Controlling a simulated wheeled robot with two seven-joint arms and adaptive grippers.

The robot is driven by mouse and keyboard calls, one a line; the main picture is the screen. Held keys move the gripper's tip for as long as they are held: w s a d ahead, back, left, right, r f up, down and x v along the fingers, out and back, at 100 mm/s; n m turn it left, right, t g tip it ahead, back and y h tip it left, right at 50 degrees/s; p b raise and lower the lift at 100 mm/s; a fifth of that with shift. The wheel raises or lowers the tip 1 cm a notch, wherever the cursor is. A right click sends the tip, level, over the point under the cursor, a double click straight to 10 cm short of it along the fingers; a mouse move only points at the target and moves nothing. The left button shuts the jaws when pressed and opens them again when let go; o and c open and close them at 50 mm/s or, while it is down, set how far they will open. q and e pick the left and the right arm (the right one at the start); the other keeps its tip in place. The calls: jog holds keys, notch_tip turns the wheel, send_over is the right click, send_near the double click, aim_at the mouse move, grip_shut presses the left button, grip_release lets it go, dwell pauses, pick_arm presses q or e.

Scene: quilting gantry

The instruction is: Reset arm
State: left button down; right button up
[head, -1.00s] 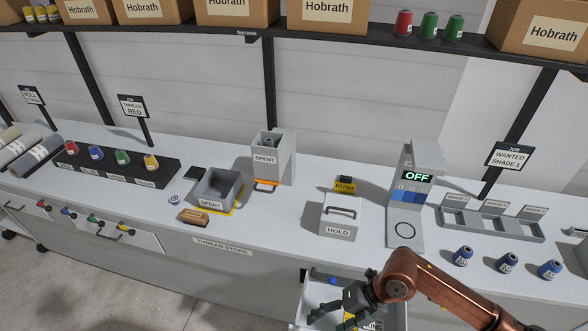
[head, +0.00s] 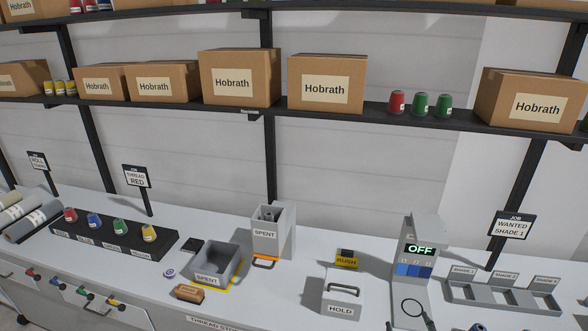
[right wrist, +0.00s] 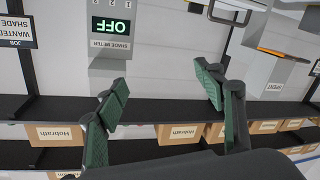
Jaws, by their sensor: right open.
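My right gripper (right wrist: 165,95) shows in the right wrist view with its two green-padded fingers spread wide and nothing between them. In the head view only small dark tips, seemingly of this gripper, show at the bottom edge, in front of the shade meter (head: 418,240). The meter reads OFF, and it appears upside down in the wrist view (right wrist: 110,35). The rest of my right arm is out of the head view. My left gripper is not in view.
The grey HOLD box (head: 342,296) stands left of the meter, with a SPENT bin (head: 267,220) and a SPENT tray (head: 215,262) farther left. The shade tray (head: 500,294) lies right. A shelf (head: 380,120) with Hobrath boxes runs above.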

jog(key=s+d+f+m+g+h, duration=0.25)
jog(key=s+d+f+g, duration=0.2)
jog(key=f, duration=0.65)
jog(key=s+f+m+g+y, duration=0.2)
jog(key=s+f+g, duration=0.8)
jog(key=s+f, duration=1.05)
notch_tip(320, 180, down, 25)
jog(key=s, duration=0.2)
jog(key=s+a+f+n+g, duration=0.1)
jog(key=s+f+g, duration=0.1)
jog(key=s+f, duration=1.8)
jog(key=shift+s+y, duration=0.4)
jog(key=shift+y, duration=0.05)
jog(key=shift+n, duration=0.25)
jog(key=shift+c, duration=0.3)
